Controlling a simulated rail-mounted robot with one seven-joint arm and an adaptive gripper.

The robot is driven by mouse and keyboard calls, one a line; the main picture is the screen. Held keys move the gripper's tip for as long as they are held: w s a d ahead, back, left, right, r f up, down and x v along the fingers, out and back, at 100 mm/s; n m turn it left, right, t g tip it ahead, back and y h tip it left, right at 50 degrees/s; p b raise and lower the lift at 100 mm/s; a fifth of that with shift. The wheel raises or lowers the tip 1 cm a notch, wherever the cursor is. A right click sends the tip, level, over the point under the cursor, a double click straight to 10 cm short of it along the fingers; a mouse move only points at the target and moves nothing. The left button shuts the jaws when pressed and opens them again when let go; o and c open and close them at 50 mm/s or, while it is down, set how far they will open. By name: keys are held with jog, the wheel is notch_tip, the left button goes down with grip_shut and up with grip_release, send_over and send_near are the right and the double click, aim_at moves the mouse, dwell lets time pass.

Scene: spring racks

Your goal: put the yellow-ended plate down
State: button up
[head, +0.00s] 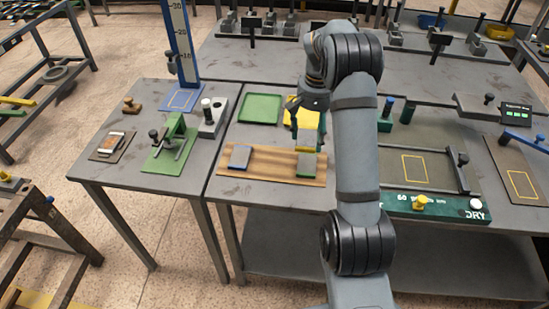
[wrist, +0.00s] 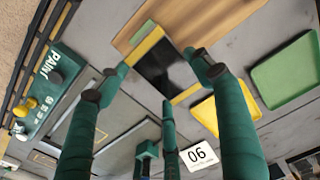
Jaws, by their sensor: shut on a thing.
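The yellow-ended plate (wrist: 158,66) shows in the wrist view as a dark face with a yellow strip at each end. It lies between the fingertips of my gripper (wrist: 150,82), which is shut on it. In the head view my gripper (head: 308,118) is by the yellow tray, with the plate's grey face (head: 308,139) below it. The wooden board (head: 272,169) is just in front. The plate's near end overlaps the board (wrist: 205,20) in the wrist view. I cannot tell whether they touch.
Behind are a green tray (head: 260,108) and a yellow tray (head: 299,106). A framed station (head: 425,168) stands to the right.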

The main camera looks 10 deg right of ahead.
jog(key=p, duration=0.2)
send_over(277, 163)
notch_tip(277, 163, down, 6)
jog(key=shift+w+r, duration=0.1)
jog(key=shift+r, duration=0.1)
jog(key=shift+f+p, duration=0.7)
jog(key=shift+f, duration=1.35)
jog(key=shift+f, duration=0.15)
jog(key=o, duration=1.8)
jog(key=shift+o, duration=0.4)
notch_tip(277, 163, up, 12)
jog(key=b, duration=0.1)
